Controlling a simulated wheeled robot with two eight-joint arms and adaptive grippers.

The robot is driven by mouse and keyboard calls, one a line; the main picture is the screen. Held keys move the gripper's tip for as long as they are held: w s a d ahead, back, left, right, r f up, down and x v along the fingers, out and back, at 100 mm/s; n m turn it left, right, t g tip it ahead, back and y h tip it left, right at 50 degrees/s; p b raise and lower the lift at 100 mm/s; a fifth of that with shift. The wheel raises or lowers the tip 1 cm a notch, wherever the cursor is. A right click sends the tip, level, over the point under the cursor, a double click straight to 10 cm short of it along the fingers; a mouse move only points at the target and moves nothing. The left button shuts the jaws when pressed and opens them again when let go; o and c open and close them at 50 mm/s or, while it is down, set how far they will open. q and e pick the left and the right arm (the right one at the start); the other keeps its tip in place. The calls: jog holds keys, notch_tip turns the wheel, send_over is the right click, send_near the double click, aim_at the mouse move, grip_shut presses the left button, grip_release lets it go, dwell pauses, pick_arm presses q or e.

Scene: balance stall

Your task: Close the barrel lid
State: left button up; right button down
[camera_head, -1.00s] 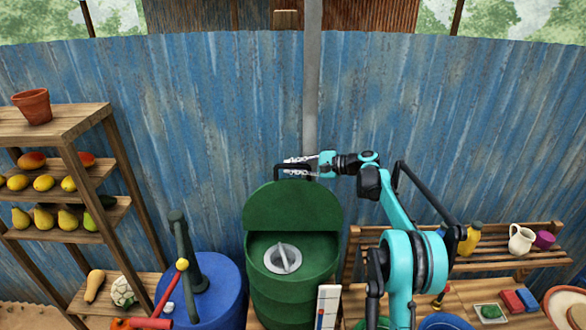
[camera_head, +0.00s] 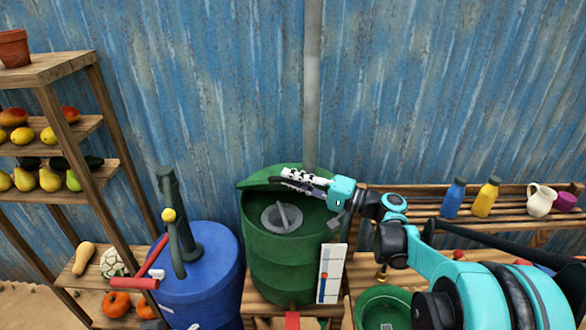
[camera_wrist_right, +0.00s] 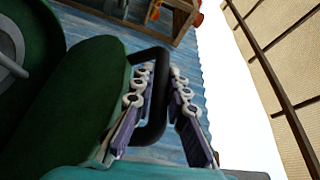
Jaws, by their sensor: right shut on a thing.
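The green barrel (camera_head: 285,262) stands open in the head view, with a round grey fitting (camera_head: 281,217) showing inside. Its green lid (camera_head: 262,178) is at the back rim, seen nearly edge-on and tilted over the rear of the opening. My right gripper (camera_head: 303,181) is at the lid's upper edge. In the right wrist view its fingers (camera_wrist_right: 155,105) sit on both sides of the black lid handle (camera_wrist_right: 157,128), shut on it, with the green lid (camera_wrist_right: 85,105) beside them. My left gripper is not in view.
A blue barrel (camera_head: 205,285) with a dark pump stands left of the green barrel. Shelves of fruit (camera_head: 75,128) stand left; a wooden rack with bottles (camera_head: 485,196) is right.

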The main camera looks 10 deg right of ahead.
jog(key=s+f+n+y+b, duration=0.1)
jog(key=s+f+n+b, duration=0.2)
jog(key=f+b, duration=0.5)
jog(key=s+a+f+n+y+b, duration=0.1)
jog(key=s+f+n+b, duration=0.3)
jog(key=f+b, duration=0.5)
notch_tip(320, 180, down, 3)
jog(key=shift+a+r+n+g+y, duration=0.1)
jog(key=shift+a+n+g+y, duration=0.25)
jog(key=shift+n+y, duration=0.4)
jog(key=shift+s, duration=0.1)
jog(key=c, duration=1.7)
grip_release()
jog(key=shift+o, duration=1)
jog(key=shift+d, duration=0.1)
jog(key=v, duration=1.2)
